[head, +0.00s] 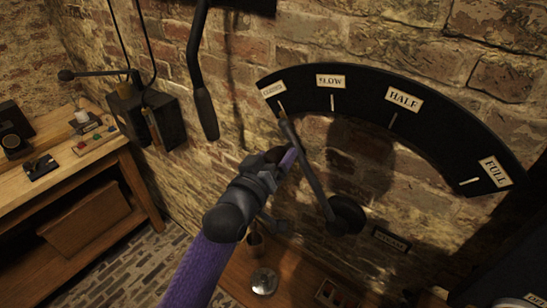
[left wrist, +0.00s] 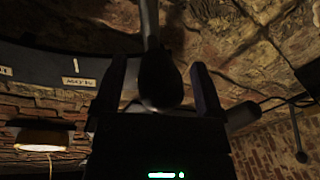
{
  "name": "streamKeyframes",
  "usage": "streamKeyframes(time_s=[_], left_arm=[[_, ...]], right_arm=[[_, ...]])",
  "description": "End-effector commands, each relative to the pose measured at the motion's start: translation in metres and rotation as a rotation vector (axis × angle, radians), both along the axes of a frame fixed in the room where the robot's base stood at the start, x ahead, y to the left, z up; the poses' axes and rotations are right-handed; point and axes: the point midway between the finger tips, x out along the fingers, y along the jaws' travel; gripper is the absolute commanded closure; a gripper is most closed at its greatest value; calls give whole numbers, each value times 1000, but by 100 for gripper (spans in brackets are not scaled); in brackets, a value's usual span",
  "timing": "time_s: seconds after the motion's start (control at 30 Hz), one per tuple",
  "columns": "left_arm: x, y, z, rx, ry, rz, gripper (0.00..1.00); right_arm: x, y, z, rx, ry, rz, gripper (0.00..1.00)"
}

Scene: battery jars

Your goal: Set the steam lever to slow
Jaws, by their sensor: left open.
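The steam lever (head: 315,178) is a dark rod on a round pivot on the brick wall, leaning up and left. Its tip is by the closed mark of the black curved scale (head: 445,125), left of the slow label (head: 330,81). My left gripper (head: 282,152), on a purple arm, is at the lever's upper end. In the left wrist view, the lever's rounded dark end (left wrist: 160,80) shows between the two open fingers. I cannot tell if they touch it. The slow label (left wrist: 78,82) appears upside down there. My right gripper is not in view.
Another long lever (head: 204,105) hangs on the wall left of the scale. A dark wall box (head: 150,118) with a side arm is further left, above a wooden bench (head: 70,165). A small plate (head: 390,240) is below right of the pivot.

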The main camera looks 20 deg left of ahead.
Motion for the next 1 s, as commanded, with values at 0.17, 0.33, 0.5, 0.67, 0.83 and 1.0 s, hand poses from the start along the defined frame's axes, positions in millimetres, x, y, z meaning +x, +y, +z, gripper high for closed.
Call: streamKeyframes(time_s=[0.17,0.33,0.5,0.67,0.83,1.0], left_arm=[[0,0,0,0,0,0,19],[0,0,0,0,0,0,55],[0,0,0,0,0,0,91],[0,0,0,0,0,0,100],[0,0,0,1,0,0,100],[-4,-10,19,88,-33,-1,100]], right_arm=[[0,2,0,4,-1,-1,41],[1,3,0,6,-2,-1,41],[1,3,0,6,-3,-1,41],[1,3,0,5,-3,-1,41],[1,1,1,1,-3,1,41],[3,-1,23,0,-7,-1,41]])
